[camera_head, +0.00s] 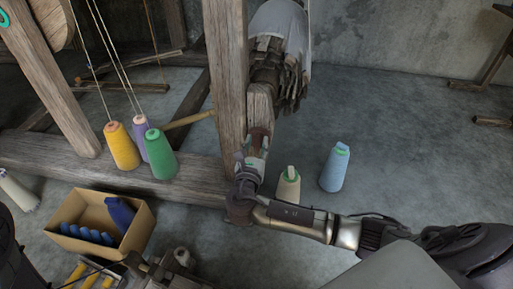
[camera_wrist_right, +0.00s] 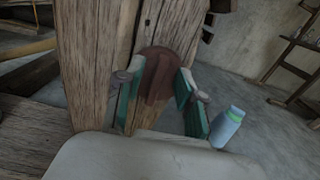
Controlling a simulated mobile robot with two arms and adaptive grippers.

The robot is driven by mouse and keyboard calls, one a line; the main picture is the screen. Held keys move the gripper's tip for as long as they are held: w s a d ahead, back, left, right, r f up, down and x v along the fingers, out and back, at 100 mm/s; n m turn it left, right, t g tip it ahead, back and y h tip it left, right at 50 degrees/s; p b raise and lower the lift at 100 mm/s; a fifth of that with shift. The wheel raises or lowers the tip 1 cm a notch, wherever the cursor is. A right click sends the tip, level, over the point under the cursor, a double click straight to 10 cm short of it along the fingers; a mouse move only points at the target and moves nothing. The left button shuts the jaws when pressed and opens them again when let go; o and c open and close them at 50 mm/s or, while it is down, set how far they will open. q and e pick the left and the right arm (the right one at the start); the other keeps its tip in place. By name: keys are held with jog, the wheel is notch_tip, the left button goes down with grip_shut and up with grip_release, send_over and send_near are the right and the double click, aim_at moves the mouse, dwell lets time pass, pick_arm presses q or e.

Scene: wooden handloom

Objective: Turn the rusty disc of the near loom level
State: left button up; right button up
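In the head view the disc (camera_head: 259,133) shows small above my right gripper (camera_head: 254,148). In the wrist view my right gripper (camera_wrist_right: 160,98) is open, its green-padded fingers on either side of the disc's bar. A gap shows beside the bar, and I cannot tell whether either finger touches the disc. The bar looks slightly tilted in this view. My left gripper is not in view.
Yellow (camera_head: 121,147), purple and green cones stand on the loom's beam. A cardboard box (camera_head: 146,228) lies front left.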

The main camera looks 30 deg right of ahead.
jog(key=shift+w+d, duration=0.15)
jog(key=shift+w, duration=0.05)
grip_shut()
